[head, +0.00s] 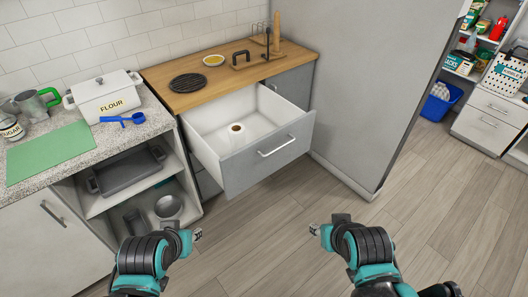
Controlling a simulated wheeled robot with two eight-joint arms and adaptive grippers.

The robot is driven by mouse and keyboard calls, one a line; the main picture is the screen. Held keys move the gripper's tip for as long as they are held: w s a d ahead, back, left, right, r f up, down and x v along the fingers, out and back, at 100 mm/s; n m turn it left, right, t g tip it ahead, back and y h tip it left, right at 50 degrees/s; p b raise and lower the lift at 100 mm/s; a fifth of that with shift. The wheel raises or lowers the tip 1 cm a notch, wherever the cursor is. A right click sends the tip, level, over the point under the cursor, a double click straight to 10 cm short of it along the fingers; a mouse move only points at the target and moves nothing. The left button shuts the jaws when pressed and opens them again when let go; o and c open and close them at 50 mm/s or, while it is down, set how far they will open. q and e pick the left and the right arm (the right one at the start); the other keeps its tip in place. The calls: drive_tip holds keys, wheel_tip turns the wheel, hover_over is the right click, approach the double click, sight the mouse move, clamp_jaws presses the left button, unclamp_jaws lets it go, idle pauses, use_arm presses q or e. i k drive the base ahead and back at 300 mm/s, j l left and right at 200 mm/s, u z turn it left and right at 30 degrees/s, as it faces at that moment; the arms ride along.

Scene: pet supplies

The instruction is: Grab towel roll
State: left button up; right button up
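My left gripper (197,234) is in front of the drawer at the lower left, apart from the roll. My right gripper (315,229) is in front of the drawer at the lower right, also apart from it. Both grippers look empty, and they are too small in view to tell whether their fingers are open or shut.
A wooden counter (215,70) with a black trivet (188,82) and a yellow-filled bowl (214,60) lies above the drawer. A flour bin (105,98) stands on the left counter. A grey partition (365,90) stands right of the drawer. The floor (265,235) ahead is clear.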

sight(238, 146)
drive_tip(key=i+l, duration=0.1)
drive_tip(key=i, duration=0.45)
drive_tip(key=i+l, duration=0.15)
drive_tip(key=i, duration=0.4)
drive_tip(key=i+l, duration=0.1)
drive_tip(key=i, duration=0.45)
drive_tip(key=u, duration=0.05)
